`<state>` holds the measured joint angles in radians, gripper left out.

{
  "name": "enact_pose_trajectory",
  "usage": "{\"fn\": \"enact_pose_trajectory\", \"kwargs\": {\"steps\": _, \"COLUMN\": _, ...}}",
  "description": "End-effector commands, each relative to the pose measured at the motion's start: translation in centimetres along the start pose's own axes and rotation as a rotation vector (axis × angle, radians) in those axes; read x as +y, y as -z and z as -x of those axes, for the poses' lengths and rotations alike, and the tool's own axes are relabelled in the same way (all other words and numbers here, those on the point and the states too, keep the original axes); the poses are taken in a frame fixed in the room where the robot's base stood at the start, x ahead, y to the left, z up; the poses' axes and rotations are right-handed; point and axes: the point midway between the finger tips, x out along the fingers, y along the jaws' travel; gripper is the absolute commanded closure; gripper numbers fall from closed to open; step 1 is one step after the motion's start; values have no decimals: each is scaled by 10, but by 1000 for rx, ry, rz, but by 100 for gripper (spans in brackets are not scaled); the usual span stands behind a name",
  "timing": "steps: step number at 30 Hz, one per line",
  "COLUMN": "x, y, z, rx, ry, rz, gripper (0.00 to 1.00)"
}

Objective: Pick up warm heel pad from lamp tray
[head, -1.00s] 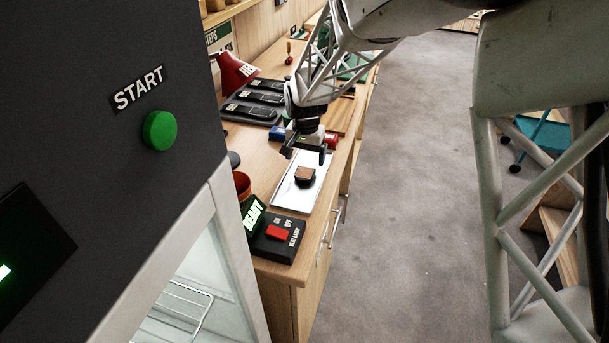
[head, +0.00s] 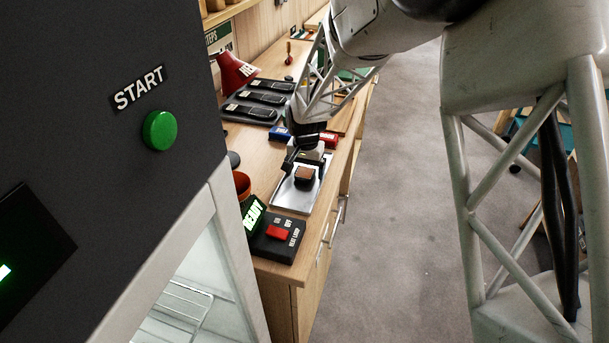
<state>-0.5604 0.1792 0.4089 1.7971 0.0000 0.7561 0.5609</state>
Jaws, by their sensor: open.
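The lamp tray (head: 292,201) is a bright metal sheet on the wooden bench, in the middle of the head view. The heel pad (head: 304,174) is a small dark block with a brown top and lies on the tray. My gripper (head: 304,168) is open, low over the tray's far part, right at the pad. Its dark fingers appear to be on either side of the pad; I cannot tell whether they touch it. Part of the tray's far end is hidden by the gripper.
A black switch box with a red switch (head: 279,233) and a green-lit READY sign (head: 253,215) stand at the near bench end. A terracotta pot (head: 242,184) is left of the tray. Blue (head: 280,133) and red (head: 329,139) blocks sit behind. A dark cabinet with a green START button (head: 160,130) fills the left.

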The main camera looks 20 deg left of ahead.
Motion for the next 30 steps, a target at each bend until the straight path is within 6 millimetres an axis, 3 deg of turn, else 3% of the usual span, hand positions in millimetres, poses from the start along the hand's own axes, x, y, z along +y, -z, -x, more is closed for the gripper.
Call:
{"fn": "enact_pose_trajectory", "kwargs": {"steps": 8, "x": 0, "y": 0, "z": 0, "rx": 0, "ry": 0, "rz": 0, "gripper": 8}}
{"fn": "enact_pose_trajectory", "kwargs": {"steps": 18, "x": 0, "y": 0, "z": 0, "rx": 0, "ry": 0, "rz": 0, "gripper": 61}}
{"fn": "enact_pose_trajectory", "kwargs": {"steps": 20, "x": 0, "y": 0, "z": 0, "rx": 0, "ry": 0, "rz": 0, "gripper": 66}}
{"fn": "enact_pose_trajectory", "kwargs": {"steps": 30, "x": 0, "y": 0, "z": 4, "rx": 0, "ry": 0, "rz": 0, "gripper": 67}}
